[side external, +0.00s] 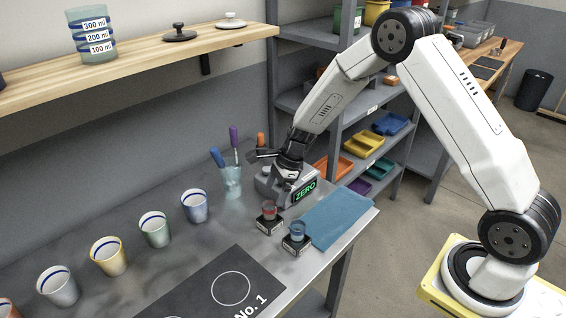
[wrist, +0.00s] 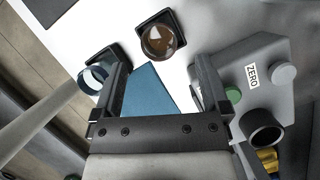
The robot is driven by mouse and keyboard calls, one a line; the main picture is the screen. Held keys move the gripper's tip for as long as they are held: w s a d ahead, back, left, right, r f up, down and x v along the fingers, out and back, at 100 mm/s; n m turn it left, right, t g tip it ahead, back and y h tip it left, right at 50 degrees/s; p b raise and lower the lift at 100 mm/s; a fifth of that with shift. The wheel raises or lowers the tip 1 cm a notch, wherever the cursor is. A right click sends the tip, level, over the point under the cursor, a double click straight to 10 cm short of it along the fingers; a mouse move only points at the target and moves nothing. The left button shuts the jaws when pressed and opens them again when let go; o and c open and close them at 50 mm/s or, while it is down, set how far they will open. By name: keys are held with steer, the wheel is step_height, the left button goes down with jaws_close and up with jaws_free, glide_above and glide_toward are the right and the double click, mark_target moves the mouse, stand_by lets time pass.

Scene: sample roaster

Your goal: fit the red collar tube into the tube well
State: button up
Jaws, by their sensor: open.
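The red collar tube (side external: 269,213) stands upright in a small black square holder on the steel bench. It also shows from above in the wrist view (wrist: 160,42), with brown contents. A blue collar tube (side external: 297,231) stands in a like holder nearby; it also shows in the wrist view (wrist: 93,78), by the left finger. A dark-rimmed round opening (wrist: 265,132), apparently the tube well, is on the grey meter (side external: 274,190). My gripper (wrist: 165,72) is open and empty, above the bench by the meter.
A blue cloth (side external: 337,218) lies right of the tubes. Several cups (side external: 155,229) line the bench at left, beside a dark No. 1 mat (side external: 205,292). A clear beaker with tools (side external: 231,182) stands behind.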

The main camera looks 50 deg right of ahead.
mark_target(264, 212)
steer(key=shift+x, duration=1.3)
steer(key=shift+f, duration=0.1)
steer(key=shift+x, duration=2.45)
jaws_close()
steer(key=shift+r, duration=0.25)
steer(key=shift+s+r, duration=0.15)
steer(key=shift+r, duration=1.2)
steer(key=s+r, duration=0.9)
steer(key=s, duration=0.4)
steer(key=shift+s+d+r, duration=0.25)
steer(key=shift+d+r, duration=0.05)
steer(key=shift+d, duration=0.1)
